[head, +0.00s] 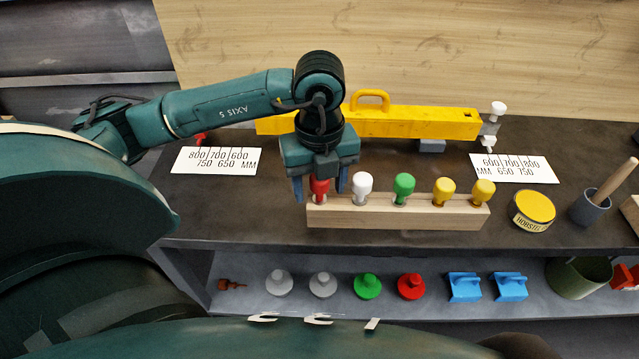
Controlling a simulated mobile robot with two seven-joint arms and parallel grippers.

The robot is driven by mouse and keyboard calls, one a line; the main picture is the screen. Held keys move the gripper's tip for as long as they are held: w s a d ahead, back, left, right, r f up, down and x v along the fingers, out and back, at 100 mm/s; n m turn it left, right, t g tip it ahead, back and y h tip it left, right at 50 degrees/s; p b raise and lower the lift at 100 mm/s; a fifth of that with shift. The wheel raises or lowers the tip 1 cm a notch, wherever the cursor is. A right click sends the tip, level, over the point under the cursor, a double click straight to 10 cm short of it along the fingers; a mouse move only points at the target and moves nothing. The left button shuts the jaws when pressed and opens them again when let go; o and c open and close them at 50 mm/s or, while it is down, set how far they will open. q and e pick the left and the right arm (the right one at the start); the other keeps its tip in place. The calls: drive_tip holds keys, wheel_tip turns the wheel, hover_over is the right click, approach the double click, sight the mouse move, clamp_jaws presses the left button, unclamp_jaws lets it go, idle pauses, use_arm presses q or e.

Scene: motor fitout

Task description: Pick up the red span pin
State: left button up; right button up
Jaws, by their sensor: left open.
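The red span pin (319,187) stands at the left end of a wooden rack (396,214) on the dark bench. In the same rack, to its right, stand a white pin (362,184), a green pin (404,184) and two yellow pins (444,191). My left gripper (319,193) points down over the red pin. Its fingers are open, one on each side of the pin's head. Whether they touch the pin cannot be told. The top of the red pin is partly hidden by the gripper. My right gripper is not in view.
A yellow beam (420,122) with a handle lies behind the rack. White scale cards (217,161) lie left and right. A yellow tin (534,208) and a mortar-like cup (590,207) stand at right. A lower shelf (440,312) holds coloured parts.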

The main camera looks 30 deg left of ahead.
use_arm(q)
drive_tip(key=shift+f, duration=0.1)
drive_tip(key=shift+c, duration=0.2)
drive_tip(key=c, duration=1)
wheel_tip(320, 180, up, 10)
drive_tip(key=shift+r, duration=0.1)
